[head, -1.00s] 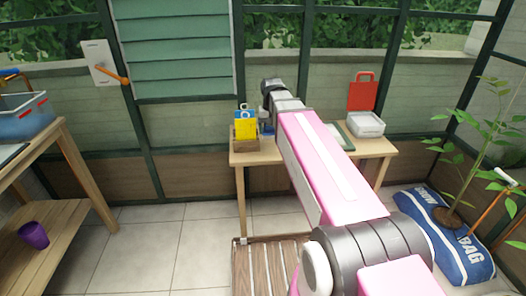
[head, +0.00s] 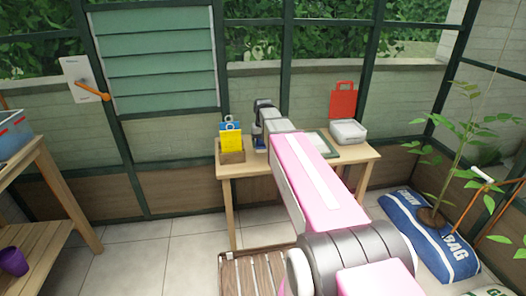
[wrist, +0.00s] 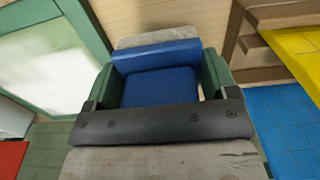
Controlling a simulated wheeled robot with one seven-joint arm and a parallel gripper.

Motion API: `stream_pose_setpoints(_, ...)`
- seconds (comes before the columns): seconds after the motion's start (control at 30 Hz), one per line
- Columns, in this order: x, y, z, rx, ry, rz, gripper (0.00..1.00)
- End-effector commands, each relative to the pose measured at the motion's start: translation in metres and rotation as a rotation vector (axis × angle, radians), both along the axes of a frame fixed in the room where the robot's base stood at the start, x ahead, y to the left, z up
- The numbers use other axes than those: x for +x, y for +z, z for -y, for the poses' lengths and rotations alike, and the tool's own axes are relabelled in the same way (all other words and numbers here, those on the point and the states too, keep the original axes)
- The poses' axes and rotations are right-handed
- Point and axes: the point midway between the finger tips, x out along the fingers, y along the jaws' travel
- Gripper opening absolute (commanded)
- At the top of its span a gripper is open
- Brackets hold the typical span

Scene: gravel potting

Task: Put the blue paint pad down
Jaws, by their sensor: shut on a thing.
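The blue paint pad (wrist: 160,86) is between the green fingers of my gripper (wrist: 158,88) in the wrist view, with a blue raised edge and a grey strip beyond it. My gripper is shut on it. In the head view my gripper (head: 260,142) is over the left part of the small wooden table (head: 228,171), just right of the wooden holder. A bit of blue (head: 259,148) shows there, low at the gripper. I cannot tell whether the pad touches the tabletop.
The wooden holder (head: 231,157) with yellow and blue cards (head: 231,139) stands close left of my gripper. A green-framed tray (head: 323,145), a white box (head: 348,132) and a red bag (head: 342,101) are to the right. My arm hides part of the table's middle.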

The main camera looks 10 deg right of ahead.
Motion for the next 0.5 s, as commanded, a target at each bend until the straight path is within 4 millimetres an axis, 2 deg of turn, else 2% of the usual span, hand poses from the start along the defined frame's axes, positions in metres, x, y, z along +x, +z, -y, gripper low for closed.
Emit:
stream_pose_setpoints(0.13,0.0,-0.009,0.0,0.0,0.0,0.0,0.53)
stream_pose_setpoints(0.37,0.0,-0.037,0.0,0.0,0.0,-0.001,0.53)
stream_pose_setpoints(0.5,0.0,-0.041,0.0,0.0,0.0,0.0,0.53)
